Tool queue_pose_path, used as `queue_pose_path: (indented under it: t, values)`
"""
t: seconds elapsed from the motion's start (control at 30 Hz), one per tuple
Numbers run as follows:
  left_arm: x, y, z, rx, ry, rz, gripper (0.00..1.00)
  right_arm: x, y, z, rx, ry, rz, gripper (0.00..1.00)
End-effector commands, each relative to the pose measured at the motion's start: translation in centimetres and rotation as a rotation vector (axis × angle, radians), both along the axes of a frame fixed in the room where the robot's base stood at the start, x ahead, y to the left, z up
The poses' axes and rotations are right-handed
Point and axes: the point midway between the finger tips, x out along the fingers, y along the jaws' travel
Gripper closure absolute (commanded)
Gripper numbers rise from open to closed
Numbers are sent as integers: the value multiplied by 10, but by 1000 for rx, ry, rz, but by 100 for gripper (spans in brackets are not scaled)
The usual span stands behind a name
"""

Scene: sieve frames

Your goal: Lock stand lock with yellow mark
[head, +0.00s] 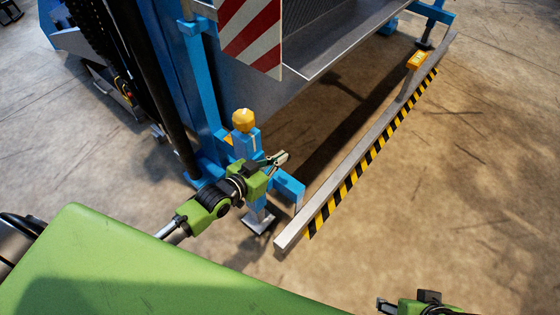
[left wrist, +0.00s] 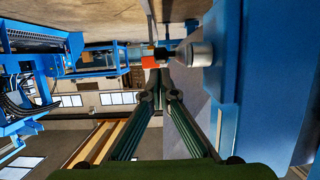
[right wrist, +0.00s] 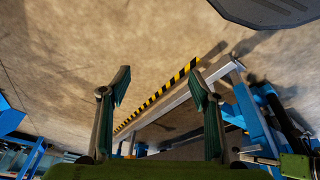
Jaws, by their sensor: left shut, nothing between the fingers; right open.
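A blue stand (head: 247,143) with a yellow rounded top (head: 243,120) stands beside the machine's corner, its foot plate on the floor. My left gripper (head: 281,158) is shut and empty in front of this stand, just above a short blue beam (head: 288,188). In the left wrist view, the shut fingertips (left wrist: 166,90) point at a metal cylinder (left wrist: 194,53) on a blue plate, with a black tip and an orange-red piece (left wrist: 150,62) beside it. I cannot tell whether they touch. My right gripper (right wrist: 160,77) is open and empty above the floor.
A grey bar with black and yellow stripes (head: 372,152) runs diagonally to the right of the stand. A red and white striped panel (head: 250,38) hangs above. Another orange-yellow piece (head: 416,61) sits at the bar's far end. Open floor lies to the right.

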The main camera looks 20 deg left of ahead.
Motion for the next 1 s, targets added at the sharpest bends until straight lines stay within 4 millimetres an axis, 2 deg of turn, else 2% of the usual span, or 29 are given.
queue_pose_path:
  t: [0.17,0.7,0.73,0.8,1.0]
  values:
    - [3,-1,-7,1,-1,0,100,-3,-1,6,0,-4,0,43]
    - [8,-1,-5,7,17,0,100,-3,-1,12,0,-4,0,43]
    - [10,-1,-5,9,22,0,100,-2,0,11,0,-6,0,43]
    - [12,-1,-6,13,36,1,100,2,0,-3,-1,6,0,43]
    - [16,-1,-7,19,54,0,100,5,1,-14,-1,9,1,43]
